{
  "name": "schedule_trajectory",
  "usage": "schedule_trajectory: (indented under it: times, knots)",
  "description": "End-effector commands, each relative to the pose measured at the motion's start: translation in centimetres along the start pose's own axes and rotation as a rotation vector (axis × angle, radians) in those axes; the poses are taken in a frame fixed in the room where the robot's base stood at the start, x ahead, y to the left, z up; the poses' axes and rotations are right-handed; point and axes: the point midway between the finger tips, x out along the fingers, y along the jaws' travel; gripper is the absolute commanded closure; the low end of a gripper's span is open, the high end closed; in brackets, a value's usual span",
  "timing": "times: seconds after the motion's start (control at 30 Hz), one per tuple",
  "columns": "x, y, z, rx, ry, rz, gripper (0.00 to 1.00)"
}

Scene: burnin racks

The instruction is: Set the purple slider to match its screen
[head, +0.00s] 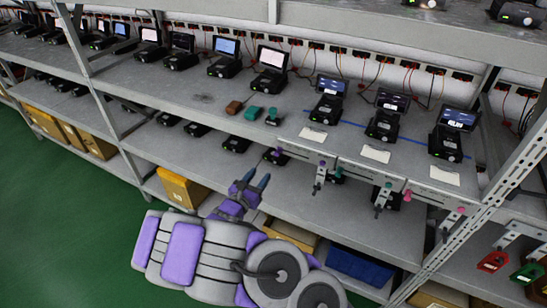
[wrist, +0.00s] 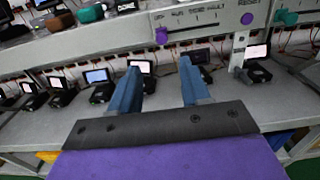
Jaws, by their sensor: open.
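A purple knob (head: 322,163) sits on the front edge of the middle shelf, below the left one of three devices on blue tape. I cannot tell for sure which knob matches which. The left device's screen (head: 331,85) is lit, but its text is too small to read. My gripper (head: 257,180) is open and empty, in front of the shelves, left of the knobs and apart from them.
White cards (head: 313,134) lie before the taped devices. Brown (head: 233,107) and teal (head: 252,113) blocks sit left of them. A pink knob (head: 407,195) is further right along the edge. A metal upright (head: 500,190) stands at right. Green floor is clear at left.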

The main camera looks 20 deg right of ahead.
Motion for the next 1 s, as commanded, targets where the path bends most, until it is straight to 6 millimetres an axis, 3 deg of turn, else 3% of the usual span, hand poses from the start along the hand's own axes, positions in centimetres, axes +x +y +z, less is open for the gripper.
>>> schedule_trajectory:
  times: [0.4, 0.6, 1.0]
  knots:
    - [7.5, -0.2, -0.1, 0.003, 0.001, -0.006, 0.53]
    - [10.4, -0.2, 0.0, 0.001, -0.001, -0.006, 0.53]
    - [11.7, -0.1, 0.2, 0.000, -0.003, -0.001, 0.53]
